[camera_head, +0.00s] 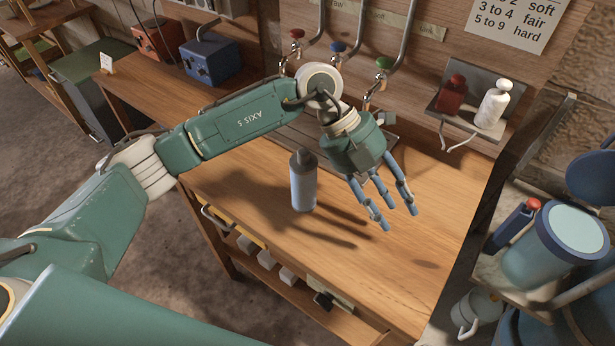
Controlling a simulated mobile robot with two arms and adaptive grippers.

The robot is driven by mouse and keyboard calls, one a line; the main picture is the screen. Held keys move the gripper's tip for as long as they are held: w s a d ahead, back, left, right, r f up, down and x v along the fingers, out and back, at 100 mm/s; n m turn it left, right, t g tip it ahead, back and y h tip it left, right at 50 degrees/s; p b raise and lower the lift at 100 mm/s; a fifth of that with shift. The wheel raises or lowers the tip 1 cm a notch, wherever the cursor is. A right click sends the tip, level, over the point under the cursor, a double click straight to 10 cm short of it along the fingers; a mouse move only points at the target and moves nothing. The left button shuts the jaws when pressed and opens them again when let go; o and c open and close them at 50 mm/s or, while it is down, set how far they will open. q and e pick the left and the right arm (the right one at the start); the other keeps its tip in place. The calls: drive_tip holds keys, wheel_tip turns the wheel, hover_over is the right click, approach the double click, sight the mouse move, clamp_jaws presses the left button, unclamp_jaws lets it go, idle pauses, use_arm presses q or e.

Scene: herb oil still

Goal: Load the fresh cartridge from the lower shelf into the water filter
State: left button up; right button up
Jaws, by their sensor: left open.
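My left gripper (393,213) is open and empty above the wooden bench, its fingers pointing down and to the right. A grey-blue cylinder with a darker narrow top (303,183) stands upright on the bench, just left of the gripper and apart from its fingers. I cannot tell whether it is the cartridge or part of the filter. The lower shelf (300,297) shows under the bench's front edge. Several pale blocks (266,259) and a dark item (325,300) are there, partly hidden by the bench top. My right gripper is out of view.
Taps with red, blue and green knobs (338,47) hang at the back. A tilted holder has a red bottle (451,94) and a white bottle (492,104). A large blue vessel (556,245) stands at right. The bench front right is clear.

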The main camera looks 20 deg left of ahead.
use_arm(q)
drive_tip(key=w+a+r+n+y, duration=0.45)
drive_tip(key=a+r, duration=0.35)
drive_tip(key=a, duration=0.3)
drive_tip(key=n+y+p, duration=0.2)
drive_tip(key=n+p, duration=0.1)
drive_tip(key=n, duration=0.3)
approach(303, 151)
drive_tip(key=f, duration=0.1)
drive_tip(key=s+f, duration=0.1)
drive_tip(key=f, duration=0.1)
drive_tip(key=shift+d+t, duration=0.15)
drive_tip(key=shift+t, duration=0.25)
drive_tip(key=shift+s+f, duration=0.1)
drive_tip(key=shift+f, duration=0.25)
drive_tip(key=f, duration=0.1)
drive_tip(key=f+p, duration=0.2)
drive_tip(key=f, duration=0.1)
drive_tip(key=shift+s+d, duration=0.2)
drive_tip(key=shift+d, duration=0.1)
drive_tip(key=shift+f, duration=0.65)
clamp_jaws()
